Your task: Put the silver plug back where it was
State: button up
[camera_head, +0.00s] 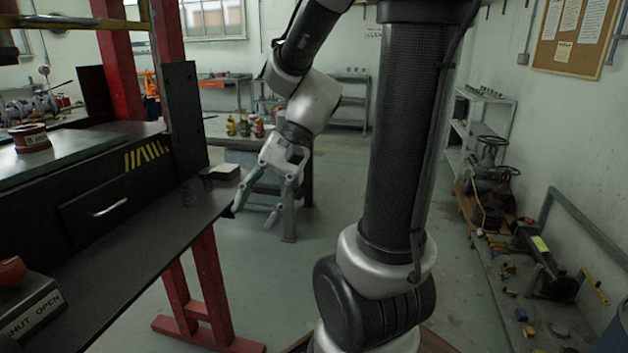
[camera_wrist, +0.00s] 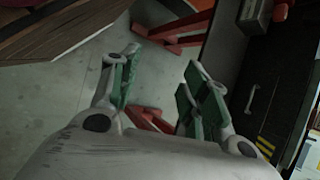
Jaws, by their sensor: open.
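I cannot make out the silver plug for certain in either view. My gripper (camera_head: 256,212) hangs in the air, pointing down, just past the right edge of the dark workbench shelf (camera_head: 135,245). Its jaws are open, and I see nothing between them. In the wrist view my gripper (camera_wrist: 158,72) shows its green-padded fingers spread apart, with grey floor and red bench legs beyond. A small dark object (camera_head: 188,194) stands on the shelf left of the gripper; I cannot tell what it is.
A grey box (camera_head: 221,172) lies at the shelf's far end. A box marked SHUT OPEN (camera_head: 32,305) with a red part is at lower left. A red round piece (camera_head: 30,138) sits on the upper bench. Red legs (camera_head: 208,285) stand below.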

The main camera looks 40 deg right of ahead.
jog(key=s+d+r+n+t+h, duration=0.4)
jog(key=s+d+n+h, duration=0.1)
jog(key=d+n+h, duration=0.2)
jog(key=shift+s+d+r+n, duration=0.4)
jog(key=shift+d+n, duration=0.5)
jog(key=shift+d, duration=0.25)
